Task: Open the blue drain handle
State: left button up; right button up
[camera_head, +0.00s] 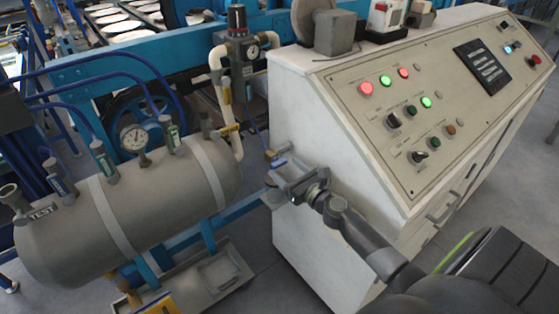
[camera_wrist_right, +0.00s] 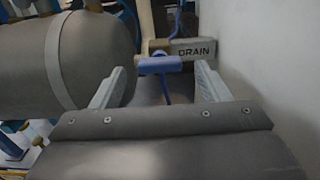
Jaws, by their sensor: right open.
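The blue drain handle (camera_wrist_right: 160,65) shows in the right wrist view, lying crosswise in front of a grey tag reading DRAIN (camera_wrist_right: 194,49). In the head view the handle (camera_head: 278,162) is a small blue bar between the tank and the white cabinet. My right gripper (camera_wrist_right: 155,82) is open, with one finger to each side of the handle. From the wrist view I cannot tell whether either finger touches it. In the head view my right gripper (camera_head: 280,182) is just below and beside the handle. My left gripper is not in view.
The grey tank (camera_head: 150,215) with its gauge and valves stands to the left. The white control cabinet (camera_head: 320,220) is close on the right, its wall (camera_wrist_right: 270,70) near the right finger. A blue frame beam (camera_head: 185,238) runs below the tank.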

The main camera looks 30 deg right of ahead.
aim_at(281, 165)
jog(key=shift+w+a, duration=0.2)
jog(key=shift+w, duration=1.85)
jog(key=c, duration=1)
